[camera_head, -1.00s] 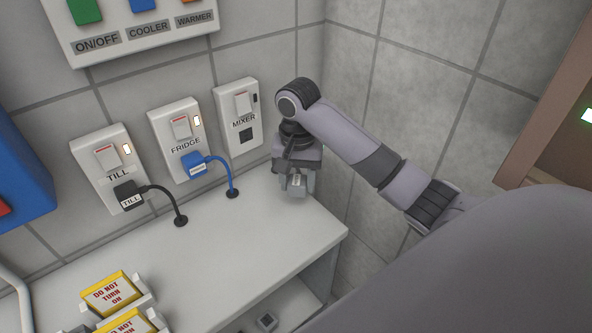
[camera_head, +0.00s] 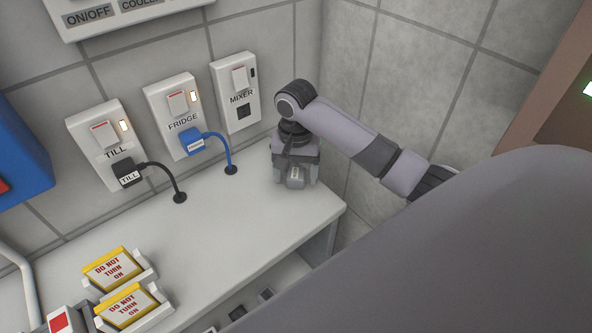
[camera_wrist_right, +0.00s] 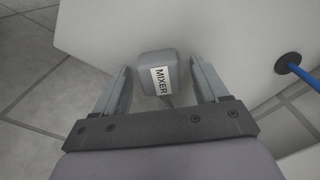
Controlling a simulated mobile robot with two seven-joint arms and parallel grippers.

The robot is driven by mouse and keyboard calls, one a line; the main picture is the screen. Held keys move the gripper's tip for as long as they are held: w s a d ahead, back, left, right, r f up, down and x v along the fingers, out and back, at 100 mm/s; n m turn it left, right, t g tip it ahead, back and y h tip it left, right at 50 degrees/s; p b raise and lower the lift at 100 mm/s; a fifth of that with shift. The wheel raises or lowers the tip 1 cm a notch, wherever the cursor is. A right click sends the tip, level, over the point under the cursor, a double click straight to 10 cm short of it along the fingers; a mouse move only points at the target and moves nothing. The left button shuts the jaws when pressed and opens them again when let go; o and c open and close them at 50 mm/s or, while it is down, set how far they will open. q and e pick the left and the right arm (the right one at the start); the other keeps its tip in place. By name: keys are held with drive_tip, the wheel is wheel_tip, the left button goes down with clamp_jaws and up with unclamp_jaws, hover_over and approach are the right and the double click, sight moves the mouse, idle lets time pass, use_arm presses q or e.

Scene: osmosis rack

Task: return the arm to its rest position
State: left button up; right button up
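My right arm reaches in from the right in the head view. My right gripper (camera_head: 296,178) points down near the back right corner of the white counter (camera_head: 225,225). A grey plug labelled MIXER (camera_wrist_right: 158,72) sits between its fingers in the right wrist view. The fingers (camera_wrist_right: 164,85) are open, with a gap on each side of the plug. The plug's grey body also shows below the gripper in the head view (camera_head: 295,177). Whether it touches the counter I cannot tell. My left gripper is not in view.
The MIXER socket (camera_head: 243,110) on the wall is empty. A blue plug (camera_head: 191,141) is in the FRIDGE outlet and a black plug (camera_head: 127,172) in the TILL outlet. Yellow-topped DO NOT TURN ON signs (camera_head: 112,269) stand front left. A tiled wall (camera_head: 410,90) is close behind my right arm.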

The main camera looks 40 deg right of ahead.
drive_tip(key=o, duration=0.4)
idle(0.5)
drive_tip(key=shift+r, duration=4.5)
